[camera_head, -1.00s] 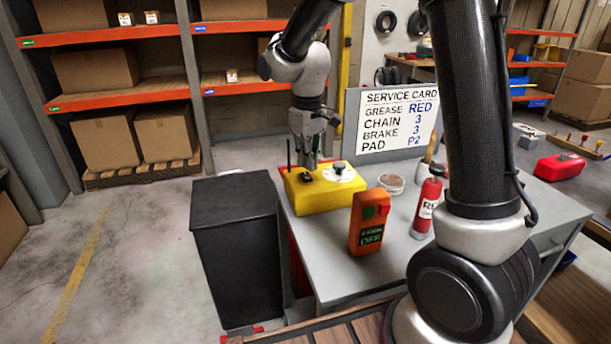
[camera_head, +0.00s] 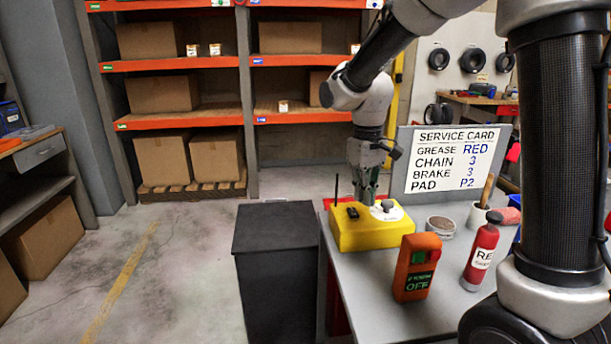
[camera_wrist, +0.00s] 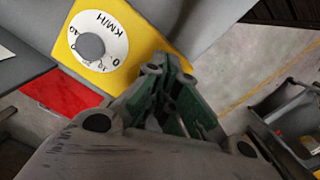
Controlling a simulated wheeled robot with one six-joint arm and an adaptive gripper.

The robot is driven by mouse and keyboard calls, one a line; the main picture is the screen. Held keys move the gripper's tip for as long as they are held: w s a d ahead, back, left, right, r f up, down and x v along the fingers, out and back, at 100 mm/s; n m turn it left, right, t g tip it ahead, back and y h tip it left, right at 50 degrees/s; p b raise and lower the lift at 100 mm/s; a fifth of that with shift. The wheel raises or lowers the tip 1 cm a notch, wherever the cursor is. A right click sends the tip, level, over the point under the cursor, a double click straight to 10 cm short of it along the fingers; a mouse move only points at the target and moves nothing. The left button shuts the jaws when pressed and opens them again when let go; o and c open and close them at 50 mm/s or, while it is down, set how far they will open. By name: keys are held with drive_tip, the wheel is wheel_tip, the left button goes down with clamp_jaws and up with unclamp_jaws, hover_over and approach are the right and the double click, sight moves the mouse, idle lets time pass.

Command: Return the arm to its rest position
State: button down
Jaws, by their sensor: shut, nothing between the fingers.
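My gripper (camera_head: 369,196) points down over the yellow box (camera_head: 365,237) on the grey table. In the wrist view my gripper (camera_wrist: 170,85) has its fingers together with nothing between them. The yellow box carries a white dial marked KM/H (camera_wrist: 97,35) with a grey knob at its middle, a small black switch and a black antenna. The fingertips appear near the dial, and I cannot tell whether they touch the box. My arm reaches in from the right of the head view.
On the table (camera_head: 447,272) stand an orange box reading OFF (camera_head: 415,268), a red bottle (camera_head: 482,252), a round tin (camera_head: 441,226) and a service card (camera_head: 452,160). A dark bin (camera_head: 275,265) stands left of the table. Shelves (camera_head: 190,120) with cartons line the back.

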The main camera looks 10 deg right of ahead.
drive_tip(key=s+d+r+m+t, duration=0.1)
drive_tip(key=s+d+r, duration=0.2)
drive_tip(key=s, duration=0.4)
drive_tip(key=s+d+r+m+t, duration=0.2)
drive_tip(key=s+d+r, duration=0.2)
drive_tip(key=s+d, duration=0.2)
drive_tip(key=s+d+r+m+t, duration=0.2)
drive_tip(key=s+d+r, duration=0.1)
drive_tip(key=s, duration=0.6)
drive_tip(key=shift+d+r, duration=0.15)
drive_tip(key=shift+d, duration=0.75)
drive_tip(key=shift+w+a, duration=0.1)
drive_tip(key=w+a+n+g, duration=0.1)
drive_tip(key=w+a+n, duration=0.4)
drive_tip(key=w, duration=0.4)
drive_tip(key=w+a+n+g, duration=0.1)
drive_tip(key=w+a+n, duration=0.5)
drive_tip(key=w, duration=0.3)
drive_tip(key=w+a+f+n+g, duration=0.1)
drive_tip(key=w+a+n+g, duration=0.1)
drive_tip(key=w+a+n, duration=0.3)
drive_tip(key=w+n, duration=0.2)
drive_tip(key=w, duration=0.2)
drive_tip(key=shift+w+a, duration=0.15)
